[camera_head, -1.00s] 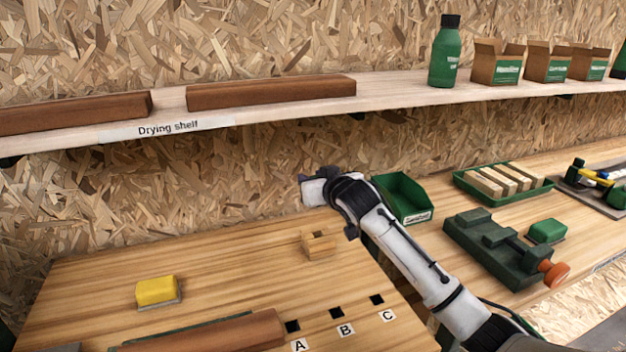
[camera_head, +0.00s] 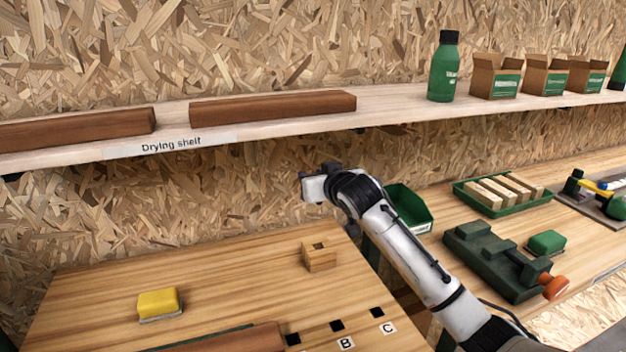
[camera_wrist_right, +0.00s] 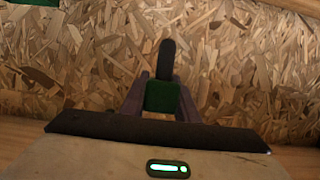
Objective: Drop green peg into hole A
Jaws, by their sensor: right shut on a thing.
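My right gripper (camera_head: 308,186) is raised above the back of the bench, in front of the chipboard wall. In the right wrist view, its fingers (camera_wrist_right: 162,98) are shut on the green peg (camera_wrist_right: 162,97). A dark rounded strip shows just beyond the peg. In the head view the peg cannot be made out. The gripper is well away from hole A. My left gripper is not in view.
A wooden block (camera_head: 320,258) with a dark opening on top stands below the gripper. A yellow block (camera_head: 158,304) and a brown beam (camera_head: 240,340) lie left of the holes. The drying shelf (camera_head: 400,111) runs above. A green bin (camera_head: 408,208) is behind my right arm.

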